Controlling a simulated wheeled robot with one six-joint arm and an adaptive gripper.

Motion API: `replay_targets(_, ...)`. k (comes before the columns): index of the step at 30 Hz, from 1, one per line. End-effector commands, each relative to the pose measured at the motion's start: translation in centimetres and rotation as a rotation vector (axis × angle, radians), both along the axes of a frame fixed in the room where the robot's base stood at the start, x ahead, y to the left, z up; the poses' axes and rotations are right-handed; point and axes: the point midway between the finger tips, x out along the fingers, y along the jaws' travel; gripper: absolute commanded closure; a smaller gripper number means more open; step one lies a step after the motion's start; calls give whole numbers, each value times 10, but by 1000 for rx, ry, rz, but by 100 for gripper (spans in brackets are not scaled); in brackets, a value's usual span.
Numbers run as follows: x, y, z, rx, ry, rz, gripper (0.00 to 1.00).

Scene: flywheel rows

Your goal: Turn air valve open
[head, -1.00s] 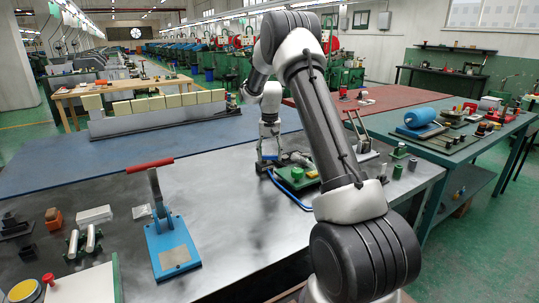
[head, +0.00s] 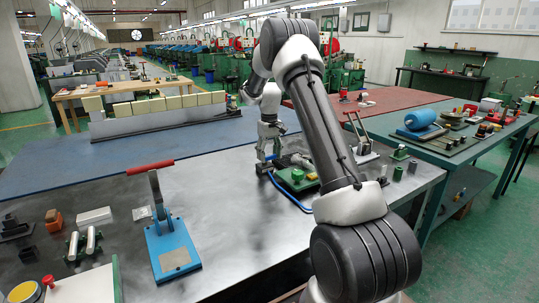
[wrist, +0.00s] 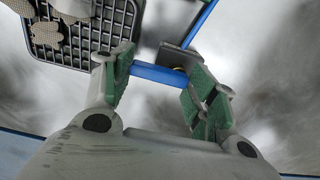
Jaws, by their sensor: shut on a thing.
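In the wrist view a blue bar (wrist: 158,74) lies across between the two green-padded fingers of my gripper (wrist: 163,90). It looks like the air valve's lever, and my gripper is shut on it with the fingers at its two ends. In the head view my gripper (head: 268,156) points down over the far part of the steel bench, at a small dark block (head: 262,168). The valve body is mostly hidden or too small to tell.
A blue hose (head: 291,198) runs from near my gripper along the steel bench. A green fixture (head: 297,178) stands close on the right. In the wrist view a black grid tray (wrist: 88,48) lies at upper left. A red-handled toggle press (head: 170,235) stands at left.

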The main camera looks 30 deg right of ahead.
Motion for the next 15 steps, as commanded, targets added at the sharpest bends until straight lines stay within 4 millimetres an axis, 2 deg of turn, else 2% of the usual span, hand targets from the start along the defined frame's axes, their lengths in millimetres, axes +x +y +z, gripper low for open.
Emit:
replay_targets(12, 1, 0, 1, -1, -2, 8, 66)
replay_targets(13, 1, 0, 1, -1, -2, 8, 38)
replay_targets(15, 1, 0, 1, -1, -2, 7, 26)
